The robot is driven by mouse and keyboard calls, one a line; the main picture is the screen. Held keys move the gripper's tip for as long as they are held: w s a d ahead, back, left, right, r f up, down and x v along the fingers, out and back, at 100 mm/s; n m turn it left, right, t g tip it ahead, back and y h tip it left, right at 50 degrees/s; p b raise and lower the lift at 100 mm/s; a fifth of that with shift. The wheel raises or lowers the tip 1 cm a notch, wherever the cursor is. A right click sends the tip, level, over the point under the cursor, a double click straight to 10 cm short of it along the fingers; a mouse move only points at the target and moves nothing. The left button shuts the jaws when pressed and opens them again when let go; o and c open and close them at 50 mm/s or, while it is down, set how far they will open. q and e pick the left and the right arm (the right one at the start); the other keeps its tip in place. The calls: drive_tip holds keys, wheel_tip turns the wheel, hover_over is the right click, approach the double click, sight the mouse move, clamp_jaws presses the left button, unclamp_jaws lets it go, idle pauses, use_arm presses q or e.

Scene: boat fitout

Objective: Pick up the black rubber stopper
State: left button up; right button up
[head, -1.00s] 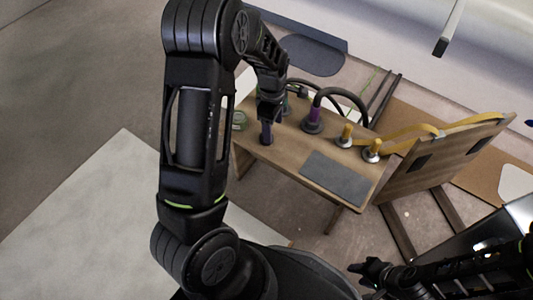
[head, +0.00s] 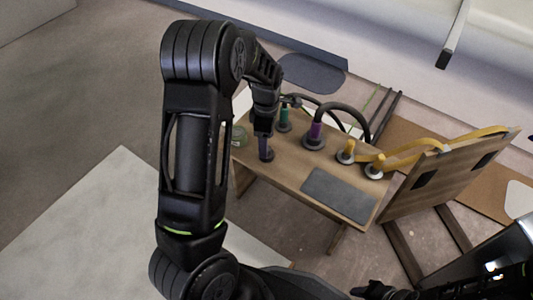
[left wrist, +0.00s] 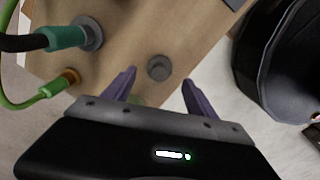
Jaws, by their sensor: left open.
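A dark grey-black round stopper (left wrist: 159,67) stands on the wooden bench top, seen in the left wrist view just beyond and between my fingertips. My left gripper (left wrist: 159,78) is open, with its two purple fingers apart on either side of the stopper's line. No contact with the stopper shows. In the head view my left gripper (head: 266,154) points down at the bench's left end, and I cannot make out the stopper there. My right gripper (head: 373,291) is at the bottom edge of the head view, partly cut off; its jaws are unclear.
The wooden bench (head: 285,173) carries a teal plug (head: 284,115), a purple plug (head: 315,132) with a black hose, yellow-hosed fittings (head: 374,169) and a grey pad (head: 339,194). A green roll (head: 239,136) sits at its left end. An upright board (head: 440,178) stands at right.

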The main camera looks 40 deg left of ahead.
use_arm(q)
wheel_tip(320, 180, down, 5)
drive_tip(key=b, duration=0.3)
drive_tip(key=shift+f, duration=0.15)
idle(0.5)
clamp_jaws()
idle(0.5)
wheel_tip(320, 180, up, 10)
drive_tip(key=p, duration=0.4)
idle(0.6)
